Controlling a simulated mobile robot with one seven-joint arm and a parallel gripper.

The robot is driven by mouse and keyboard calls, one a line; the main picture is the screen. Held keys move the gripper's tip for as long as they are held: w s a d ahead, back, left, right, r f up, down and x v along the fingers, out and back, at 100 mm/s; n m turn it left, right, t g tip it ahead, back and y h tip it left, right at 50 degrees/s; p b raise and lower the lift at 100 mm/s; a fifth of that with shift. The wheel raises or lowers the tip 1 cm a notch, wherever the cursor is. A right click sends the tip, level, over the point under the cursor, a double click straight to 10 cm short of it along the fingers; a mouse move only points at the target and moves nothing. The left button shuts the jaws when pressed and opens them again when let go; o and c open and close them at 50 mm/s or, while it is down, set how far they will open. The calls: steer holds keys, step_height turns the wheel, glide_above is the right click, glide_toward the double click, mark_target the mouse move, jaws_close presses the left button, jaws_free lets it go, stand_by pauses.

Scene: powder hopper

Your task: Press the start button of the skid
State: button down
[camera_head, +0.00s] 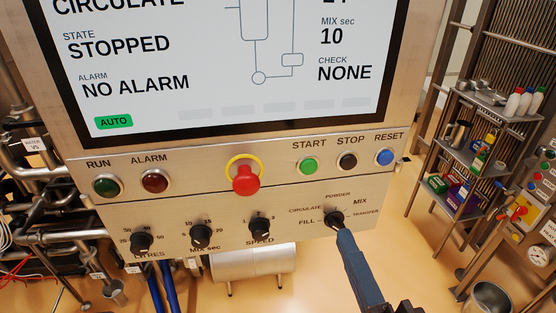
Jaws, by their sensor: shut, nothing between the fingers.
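The green START button (308,166) is on the steel control panel (230,212), under the screen (230,70). The screen reads CIRCULATE, STATE STOPPED, ALARM NO ALARM and CHECK NONE. My gripper (345,236) comes up from the lower right with its blue fingers closed together and empty. The tip is below and to the right of the START button, apart from it. The tip overlaps the lower edge of the mode selector knob (333,218); I cannot tell whether it touches.
A black STOP button (347,161) and blue RESET button (385,157) are right of START. A red emergency stop (245,178) with a yellow ring sticks out to the left. Knobs for LITRES (142,243), MIX (201,235) and SPEED (259,229) are lower. A shelf rack (490,95) stands at right.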

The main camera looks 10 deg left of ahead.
mark_target(309, 168)
steer(key=shift+s+a+f, duration=0.1)
steer(key=shift+s+f, duration=0.05)
steer(key=shift+f, duration=0.05)
steer(key=shift+f+y+b, duration=0.1)
steer(key=shift+y+b, duration=0.2)
steer(key=shift+b, duration=0.3)
steer(key=b+x, duration=0.2)
steer(key=b, duration=0.5)
steer(key=shift+w+a+f+b, duration=0.1)
steer(key=shift+w+b, duration=0.1)
steer(key=shift+b, duration=0.1)
steer(key=p+x, duration=0.1)
steer(key=x, duration=0.2)
steer(key=p+x, duration=0.2)
steer(key=x, duration=0.2)
steer(key=p+x, duration=0.1)
steer(key=x, duration=0.2)
steer(key=shift+w+r, duration=0.3)
steer(key=shift+w+a+f, duration=0.15)
steer(key=shift+w+a, duration=0.05)
steer(key=shift+w, duration=0.3)
